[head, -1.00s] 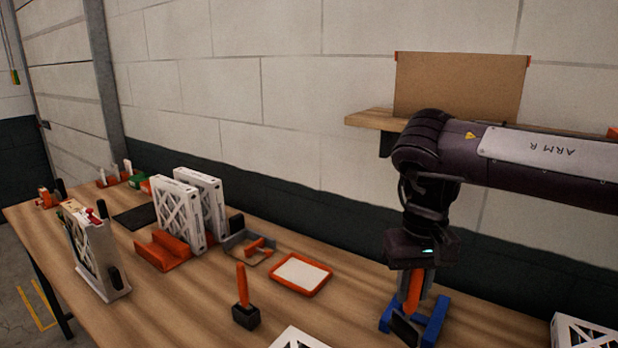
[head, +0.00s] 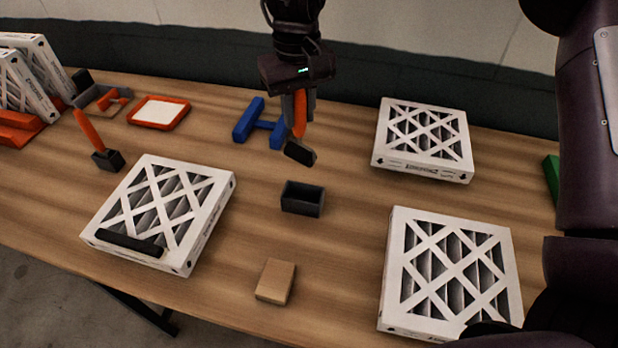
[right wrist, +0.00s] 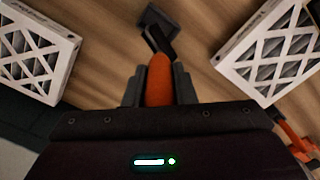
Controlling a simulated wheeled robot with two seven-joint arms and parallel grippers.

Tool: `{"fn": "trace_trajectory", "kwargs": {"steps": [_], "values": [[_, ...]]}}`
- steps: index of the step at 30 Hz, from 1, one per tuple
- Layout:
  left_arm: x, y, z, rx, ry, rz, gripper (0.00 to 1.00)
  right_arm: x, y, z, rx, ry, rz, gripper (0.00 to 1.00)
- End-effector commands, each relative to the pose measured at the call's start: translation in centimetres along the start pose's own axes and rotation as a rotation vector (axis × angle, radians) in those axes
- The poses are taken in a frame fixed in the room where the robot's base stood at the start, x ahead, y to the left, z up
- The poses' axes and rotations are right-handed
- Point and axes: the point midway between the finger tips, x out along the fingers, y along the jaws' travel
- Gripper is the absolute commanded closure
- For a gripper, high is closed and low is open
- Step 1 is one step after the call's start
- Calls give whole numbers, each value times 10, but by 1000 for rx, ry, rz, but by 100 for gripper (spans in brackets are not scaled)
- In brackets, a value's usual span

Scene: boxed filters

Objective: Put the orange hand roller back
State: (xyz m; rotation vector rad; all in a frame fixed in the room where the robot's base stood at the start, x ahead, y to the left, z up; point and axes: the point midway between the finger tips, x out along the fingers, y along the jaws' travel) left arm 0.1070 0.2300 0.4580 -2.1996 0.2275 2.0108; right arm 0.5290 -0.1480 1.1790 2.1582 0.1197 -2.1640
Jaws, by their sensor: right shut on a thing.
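The orange hand roller (head: 298,128) has an orange handle and a dark head. My right gripper (head: 299,103) is shut on its handle and holds it tilted, head down, above the table. In the right wrist view the orange handle (right wrist: 159,80) is between the fingers (right wrist: 159,88), with the dark head beyond. A small dark open-topped holder (head: 302,198) stands on the table below and nearer than the roller head, apart from it. A blue stand (head: 260,124) is just left of the roller. My left gripper is not in view.
White boxed filters lie at left (head: 160,212), back right (head: 424,138) and front right (head: 450,270). A cardboard-coloured block (head: 276,282) lies in front of the holder. Another orange-handled tool (head: 90,129) stands in a dark base at left. An orange tray (head: 159,112) lies behind.

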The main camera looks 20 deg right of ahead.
Motion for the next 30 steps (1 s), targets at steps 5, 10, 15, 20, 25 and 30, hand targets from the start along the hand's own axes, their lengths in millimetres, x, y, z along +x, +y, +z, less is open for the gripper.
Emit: {"fn": "trace_trajectory", "kwargs": {"steps": [5,10,15,20,25,30], "values": [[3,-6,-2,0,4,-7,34,52,0,1,3,-7,-4,100],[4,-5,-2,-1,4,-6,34,91,0,1,2,-4,-3,100],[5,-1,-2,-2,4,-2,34,110,0,0,2,0,-2,100],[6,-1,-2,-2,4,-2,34,127,1,1,4,-2,-2,100],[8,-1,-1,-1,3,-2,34,148,0,0,3,-1,-2,100],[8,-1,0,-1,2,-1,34,150,1,0,2,3,0,100]]}}
